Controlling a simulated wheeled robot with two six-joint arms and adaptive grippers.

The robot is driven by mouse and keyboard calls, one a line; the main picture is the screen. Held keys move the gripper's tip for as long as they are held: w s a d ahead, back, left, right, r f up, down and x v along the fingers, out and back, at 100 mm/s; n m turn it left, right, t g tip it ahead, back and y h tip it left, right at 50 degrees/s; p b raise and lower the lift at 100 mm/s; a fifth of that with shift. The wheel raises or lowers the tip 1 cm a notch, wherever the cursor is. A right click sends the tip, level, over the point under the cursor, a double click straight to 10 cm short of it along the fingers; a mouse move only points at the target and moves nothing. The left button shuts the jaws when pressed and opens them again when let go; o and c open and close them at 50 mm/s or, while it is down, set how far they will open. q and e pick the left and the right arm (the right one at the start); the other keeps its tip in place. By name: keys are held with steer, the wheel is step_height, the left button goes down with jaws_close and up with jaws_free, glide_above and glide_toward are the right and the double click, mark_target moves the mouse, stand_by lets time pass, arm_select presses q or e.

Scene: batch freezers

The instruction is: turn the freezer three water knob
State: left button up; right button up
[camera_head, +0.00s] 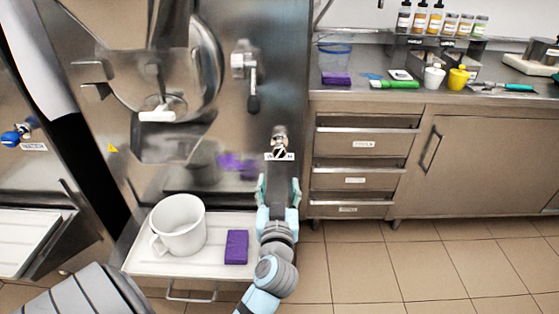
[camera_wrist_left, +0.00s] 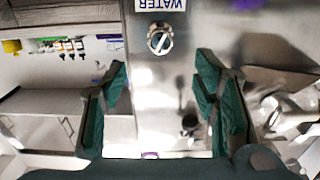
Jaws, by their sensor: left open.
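The metal water knob (camera_head: 279,134) sits on the freezer's steel front, just above a small white label (camera_head: 280,156). In the left wrist view the knob (camera_wrist_left: 159,39) is a round metal fitting below an upside-down WATER label (camera_wrist_left: 160,5). My left gripper (camera_head: 279,180) is just below the knob in the head view, with its fingers pointing up toward it. In the left wrist view its green-padded fingers (camera_wrist_left: 160,72) are apart and empty. The knob lies beyond the fingertips, roughly centred between them, and they do not appear to touch it. My right gripper is not in view.
A white jug (camera_head: 178,226) and a purple block (camera_head: 236,247) stand on the freezer's white tray (camera_head: 155,266), left of my arm. A black-handled lever (camera_head: 253,100) hangs above left of the knob. Drawers (camera_head: 362,144) flank the right. Open tiled floor (camera_head: 420,270) lies front right.

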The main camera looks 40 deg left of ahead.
mark_target(279, 155)
arm_select(q)
steer(key=b+x, duration=0.1)
steer(key=x, duration=1.2)
steer(key=shift+a, duration=0.15)
steer(key=shift+w+a+r, duration=0.1)
steer(key=shift+w+a, duration=0.15)
steer(key=shift+w, duration=0.15)
steer(key=c, duration=1.2)
